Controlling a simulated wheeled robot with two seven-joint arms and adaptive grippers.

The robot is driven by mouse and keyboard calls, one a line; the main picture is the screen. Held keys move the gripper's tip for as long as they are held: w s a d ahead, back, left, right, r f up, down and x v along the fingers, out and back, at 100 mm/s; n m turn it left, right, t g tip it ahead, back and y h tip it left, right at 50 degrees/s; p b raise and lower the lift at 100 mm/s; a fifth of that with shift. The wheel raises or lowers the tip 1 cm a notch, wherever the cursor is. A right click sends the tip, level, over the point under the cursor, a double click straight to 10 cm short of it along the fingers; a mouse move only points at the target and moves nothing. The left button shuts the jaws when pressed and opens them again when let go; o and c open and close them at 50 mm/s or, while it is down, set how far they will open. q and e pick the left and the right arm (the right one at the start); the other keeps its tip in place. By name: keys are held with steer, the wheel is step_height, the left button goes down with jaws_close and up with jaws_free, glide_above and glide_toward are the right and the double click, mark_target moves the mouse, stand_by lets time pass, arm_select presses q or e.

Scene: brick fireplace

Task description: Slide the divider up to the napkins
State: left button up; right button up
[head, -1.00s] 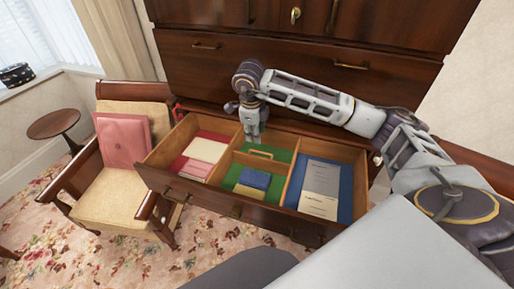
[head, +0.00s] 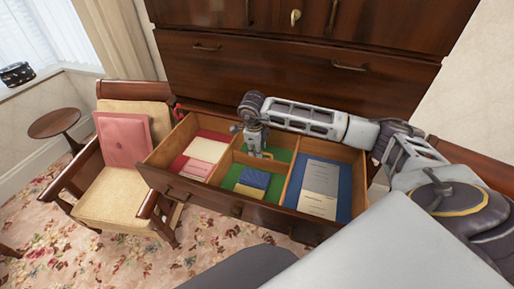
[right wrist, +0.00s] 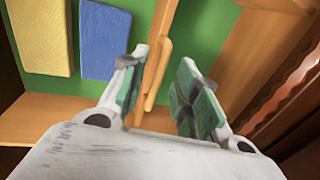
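The open drawer (head: 171,187) has compartments lined red, green and blue. The wooden divider (head: 273,164) crosses the green middle compartment; its raised handle also shows in the right wrist view (right wrist: 162,72). Folded napkins, one blue (head: 255,178) and one yellow (head: 249,191), lie in front of it, with a strip of green between. They also show in the right wrist view, blue (right wrist: 111,42) and yellow (right wrist: 41,38). My right gripper (right wrist: 157,92) is open, its green-padded fingers on either side of the divider's handle. Gaps show on both sides. My left gripper is out of view.
Fixed wooden walls bound the green compartment on both sides. Papers lie in the red compartment (head: 205,149) and the blue one (head: 318,188). A cushioned armchair (head: 117,190) stands close by the drawer's left end. The cabinet front (head: 290,72) rises behind.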

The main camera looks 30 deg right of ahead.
jaws_close()
stand_by(0.3)
